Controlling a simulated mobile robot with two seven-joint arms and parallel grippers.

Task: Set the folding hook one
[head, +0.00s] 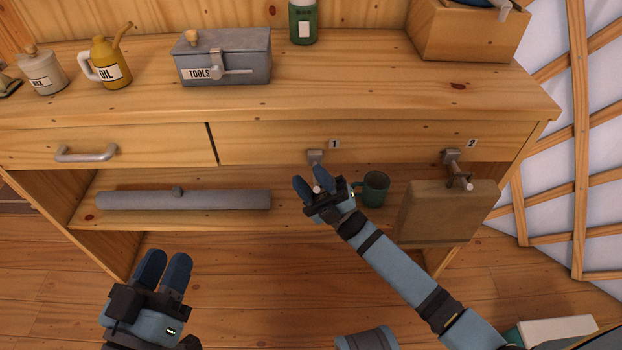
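The folding hook one (316,157) is a grey metal bracket on the drawer front, just left of the label "1" (334,144). My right gripper (313,181) is directly below and in front of it. Its blue fingers stand apart, with a small pale tip between them. That tip looks like the hook's end, but the gripper hides most of the hook's arm. I cannot tell whether the fingers touch it. My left gripper (166,262) is low at the left, away from the hook; its fingers lie close together and hold nothing visible.
Hook two (451,157) sticks out at the right with a brown board-like bag (446,212) hanging from it. A toolbox (240,58) and oil can (110,66) stand on top.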

